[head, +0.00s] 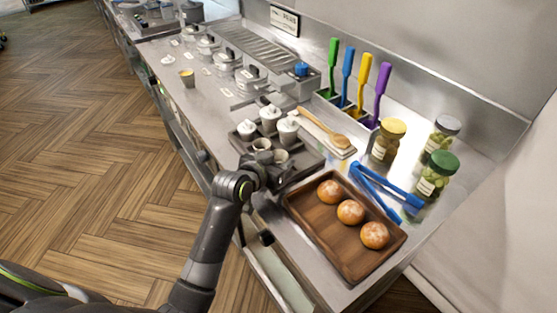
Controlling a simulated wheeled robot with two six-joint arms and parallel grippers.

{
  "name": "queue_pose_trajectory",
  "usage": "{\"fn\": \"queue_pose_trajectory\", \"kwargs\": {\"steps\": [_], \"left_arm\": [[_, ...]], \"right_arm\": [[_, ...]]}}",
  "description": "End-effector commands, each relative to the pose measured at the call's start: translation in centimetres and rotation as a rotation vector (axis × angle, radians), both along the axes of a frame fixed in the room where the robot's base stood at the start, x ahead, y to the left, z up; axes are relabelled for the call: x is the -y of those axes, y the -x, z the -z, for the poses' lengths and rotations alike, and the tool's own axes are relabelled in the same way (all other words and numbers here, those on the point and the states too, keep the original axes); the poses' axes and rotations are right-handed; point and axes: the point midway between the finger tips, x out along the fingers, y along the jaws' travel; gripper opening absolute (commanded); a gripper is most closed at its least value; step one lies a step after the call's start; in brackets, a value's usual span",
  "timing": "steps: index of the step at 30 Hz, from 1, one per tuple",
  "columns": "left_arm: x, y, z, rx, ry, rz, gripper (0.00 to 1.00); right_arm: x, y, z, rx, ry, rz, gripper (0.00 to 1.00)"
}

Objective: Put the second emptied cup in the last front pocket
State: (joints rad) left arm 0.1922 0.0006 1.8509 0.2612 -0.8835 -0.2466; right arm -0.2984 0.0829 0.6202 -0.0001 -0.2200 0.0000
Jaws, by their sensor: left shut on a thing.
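A dark cup tray (311,158) with pockets stands on the steel counter. Several cups with pale tops sit in its rear part, one being a cup (288,128) at the right. Two cups with open, hollow-looking tops are at the front: one cup (261,146) to the left and another cup (281,157) to the right. My left gripper (279,172) is at the tray's front edge, shut on the right front cup. Its fingers are small and partly hidden, so I cannot tell whether that cup is fully seated in a pocket. My right gripper is not in view.
A wooden tray (307,219) with three buns lies close to the right of my left gripper.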

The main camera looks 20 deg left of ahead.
Motion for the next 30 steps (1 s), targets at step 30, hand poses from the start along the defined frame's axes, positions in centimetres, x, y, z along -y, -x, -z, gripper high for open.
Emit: {"fn": "queue_pose_trajectory", "kwargs": {"steps": [30], "left_arm": [[-0.2, 0.1, 0.5, -0.013, -0.005, -0.001, 0.62]], "right_arm": [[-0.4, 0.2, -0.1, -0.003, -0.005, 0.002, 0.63]]}}
